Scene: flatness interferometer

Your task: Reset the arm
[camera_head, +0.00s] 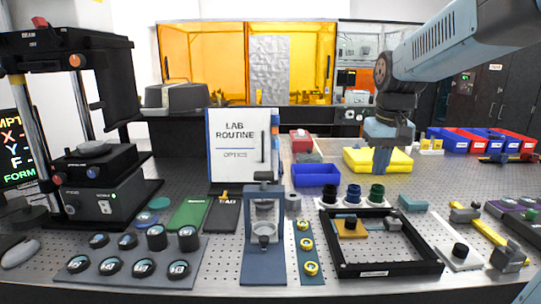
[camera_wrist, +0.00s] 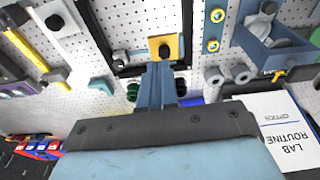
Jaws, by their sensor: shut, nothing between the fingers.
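My arm reaches in from the upper right in the head view, and my gripper (camera_head: 381,170) points down above the back middle of the perforated optical table (camera_head: 300,270). Its blue-grey fingers are together with nothing between them. In the wrist view the gripper (camera_wrist: 160,66) also shows shut and empty, pointing toward the orange plate (camera_wrist: 174,46) in the black square frame. In the head view the gripper hangs in front of the yellow tray (camera_head: 356,158); I cannot tell its exact height above the table.
Three dark knobs (camera_head: 353,193) stand behind the black frame (camera_head: 433,262). A blue bin (camera_head: 316,175) and the LAB ROUTINE board (camera_head: 236,172) are left of the gripper. Red and blue bins (camera_head: 466,140) are at the back right. The interferometer (camera_head: 95,195) stands far left.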

